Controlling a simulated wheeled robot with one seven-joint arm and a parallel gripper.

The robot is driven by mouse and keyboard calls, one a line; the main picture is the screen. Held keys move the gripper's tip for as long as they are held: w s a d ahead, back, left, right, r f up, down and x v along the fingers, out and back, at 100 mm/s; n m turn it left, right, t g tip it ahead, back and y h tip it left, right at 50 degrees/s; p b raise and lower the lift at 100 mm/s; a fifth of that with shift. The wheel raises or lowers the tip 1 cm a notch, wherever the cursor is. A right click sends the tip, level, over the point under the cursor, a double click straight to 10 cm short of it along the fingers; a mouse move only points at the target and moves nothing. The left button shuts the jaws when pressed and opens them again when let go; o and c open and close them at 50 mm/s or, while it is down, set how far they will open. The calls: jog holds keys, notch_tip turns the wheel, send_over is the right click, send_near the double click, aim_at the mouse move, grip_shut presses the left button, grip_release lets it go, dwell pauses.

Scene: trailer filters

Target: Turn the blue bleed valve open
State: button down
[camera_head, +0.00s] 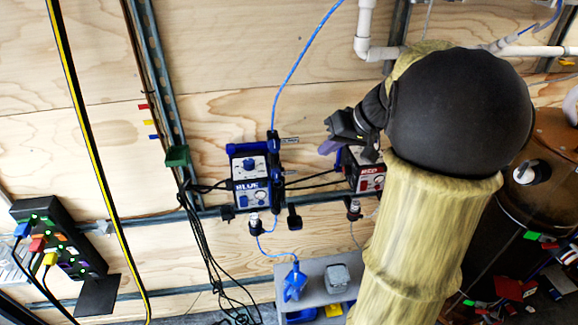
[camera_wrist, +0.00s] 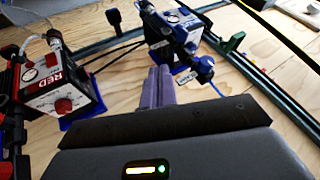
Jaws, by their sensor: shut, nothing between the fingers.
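The blue unit (camera_head: 250,188), marked BLUE, is mounted on the plywood wall left of my gripper; it also shows in the wrist view (camera_wrist: 172,28). A small blue fitting (camera_wrist: 204,66) with a blue tube and a tag sits beside it in the wrist view. It looks like the bleed valve, but its handle position is too small to tell. In the head view this fitting (camera_head: 272,137) is at the unit's upper right corner. My gripper (camera_head: 324,148) is shut and empty, apart from the blue unit. Its purple fingers (camera_wrist: 160,72) point towards the unit in the wrist view.
A red unit (camera_wrist: 62,95) marked RED stands left in the wrist view; my arm partly hides it in the head view (camera_head: 368,176). Black cables run between the units. A grey shelf (camera_head: 318,290) is below. A green box (camera_head: 177,156) is left of the blue unit.

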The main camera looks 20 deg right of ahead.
aim_at(276, 175)
jog(key=w+a+f+p, duration=0.4)
jog(key=w+a+f, duration=0.1)
jog(key=a+f, duration=0.2)
jog(key=shift+a+f, duration=0.4)
jog(key=shift+a, duration=0.05)
jog(key=shift+w+d, duration=0.1)
